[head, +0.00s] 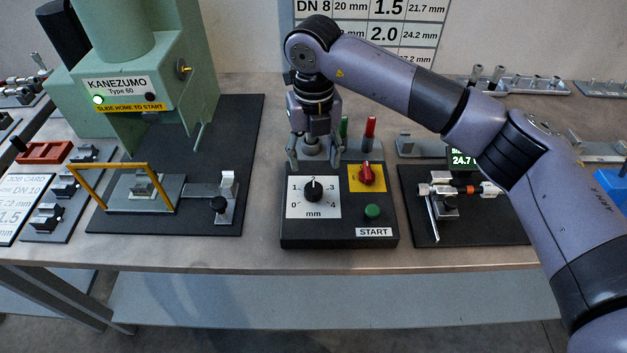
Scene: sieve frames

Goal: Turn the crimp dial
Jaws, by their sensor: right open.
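The crimp dial (314,193) is a black round knob on a white square plate marked 0 to 4 with "mm". Its pointer appears to point straight up, near 2. It sits on the left half of a black control box (340,239). My right gripper (316,164) points down with its fingers spread, just behind and above the dial. It looks empty and apart from the knob, though the exact height gap is hard to tell. My left gripper is not in view.
On the box are a red rotary switch (371,174) on yellow and a green START button (373,211). A green KANEZUMO press (130,60) stands left, with a yellow guard frame (108,164). A gauge fixture (446,205) with a display is right, partly near my arm.

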